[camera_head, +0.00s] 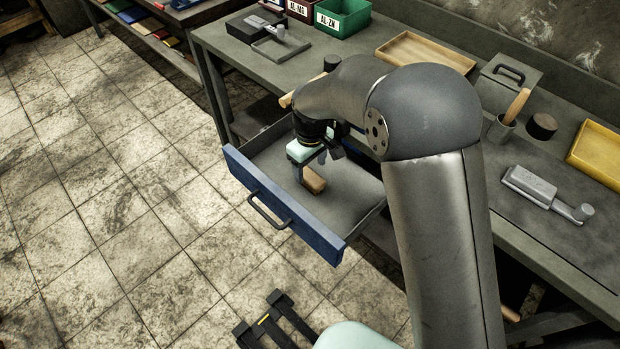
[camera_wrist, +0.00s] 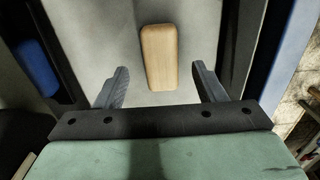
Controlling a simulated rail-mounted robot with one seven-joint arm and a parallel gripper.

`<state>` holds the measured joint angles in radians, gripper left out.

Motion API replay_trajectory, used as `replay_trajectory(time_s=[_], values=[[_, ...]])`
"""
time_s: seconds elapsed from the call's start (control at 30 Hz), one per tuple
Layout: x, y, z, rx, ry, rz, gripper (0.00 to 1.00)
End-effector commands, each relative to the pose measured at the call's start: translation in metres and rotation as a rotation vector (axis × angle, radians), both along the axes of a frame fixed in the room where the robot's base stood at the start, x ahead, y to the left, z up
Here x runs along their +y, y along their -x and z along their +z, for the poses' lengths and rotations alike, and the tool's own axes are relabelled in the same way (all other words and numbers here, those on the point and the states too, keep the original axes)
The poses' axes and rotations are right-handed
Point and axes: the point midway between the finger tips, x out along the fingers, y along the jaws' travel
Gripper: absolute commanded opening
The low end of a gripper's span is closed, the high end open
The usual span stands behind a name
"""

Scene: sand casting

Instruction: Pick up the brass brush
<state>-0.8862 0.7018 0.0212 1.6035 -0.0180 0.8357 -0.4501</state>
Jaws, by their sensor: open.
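A light wooden block, which looks like the back of the brass brush (camera_head: 314,180), lies in the open blue-fronted drawer (camera_head: 285,211). No bristles show. In the wrist view the brush (camera_wrist: 158,57) lies lengthwise, ahead of and between the fingers. My gripper (camera_head: 311,169) is inside the drawer, pointing down over the brush. In the wrist view my gripper (camera_wrist: 160,72) has its fingers apart, with a gap on each side of the brush. Its height above the brush is hard to tell.
The drawer hangs below a grey workbench (camera_head: 232,42), with its walls around my gripper. A green bin (camera_head: 342,20), a wooden tray (camera_head: 405,58) and a yellow tray (camera_head: 598,152) stand on the bench. A blue object (camera_wrist: 38,68) shows at the wrist view's left.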

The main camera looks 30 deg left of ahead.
Motion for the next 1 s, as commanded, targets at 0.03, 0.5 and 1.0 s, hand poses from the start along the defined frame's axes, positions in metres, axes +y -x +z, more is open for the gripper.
replay_trajectory(time_s=[0.03, 0.5, 1.0], values=[[0.000, 0.000, -0.003, 0.001, 0.002, 0.000, 0.64], [0.001, 0.001, -0.052, 0.000, 0.001, -0.001, 0.64], [0.001, 0.001, -0.052, 0.000, 0.000, -0.001, 0.13]])
